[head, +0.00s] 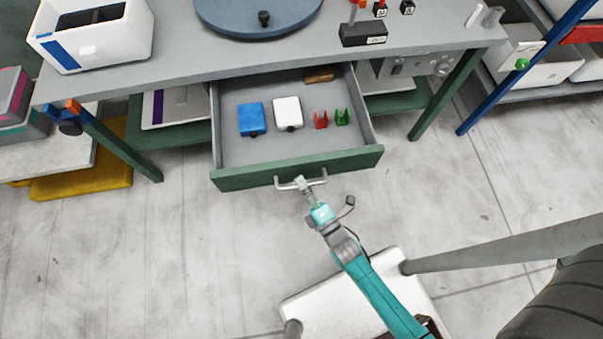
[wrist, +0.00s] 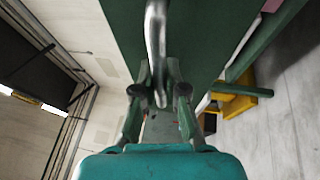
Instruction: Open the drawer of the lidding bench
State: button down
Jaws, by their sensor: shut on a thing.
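The drawer (head: 296,168) of the lidding bench (head: 190,62) has a green front and stands pulled well out, its inside in full view. It holds a blue box (head: 252,118), a white box (head: 288,112), a red clip (head: 321,119), a green clip (head: 342,117) and a brown item (head: 319,75) at the back. My gripper (head: 303,184) is shut on the drawer's grey handle (head: 317,181). In the wrist view the handle (wrist: 155,45) runs down between the fingers (wrist: 161,95), with the green drawer front behind it.
A white bin (head: 97,45), a blue round turntable (head: 258,18) and a black block (head: 363,34) stand on the bench top. A white stool (head: 330,305) is under my arm. A yellow item (head: 85,180) lies at the left. The floor left of my arm is clear.

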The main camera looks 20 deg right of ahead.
jog(key=shift+f, duration=0.1)
jog(key=c, duration=1.2)
grip_release()
jog(key=shift+s, duration=0.1)
jog(key=v, duration=1.1)
jog(key=shift+s, duration=0.4)
jog(key=shift+s, duration=0.1)
jog(key=s+d+r+m+g+h, duration=0.1)
jog(key=s+r+m+g, duration=0.1)
jog(key=s+r+m, duration=0.4)
jog(key=s+d+r+m+g+h, duration=0.1)
jog(key=s+r+m, duration=0.6)
jog(key=r+m, duration=0.7)
jog(key=shift+d+r+g+h, duration=0.4)
jog(key=shift+d+g, duration=0.1)
jog(key=shift+g, duration=0.5)
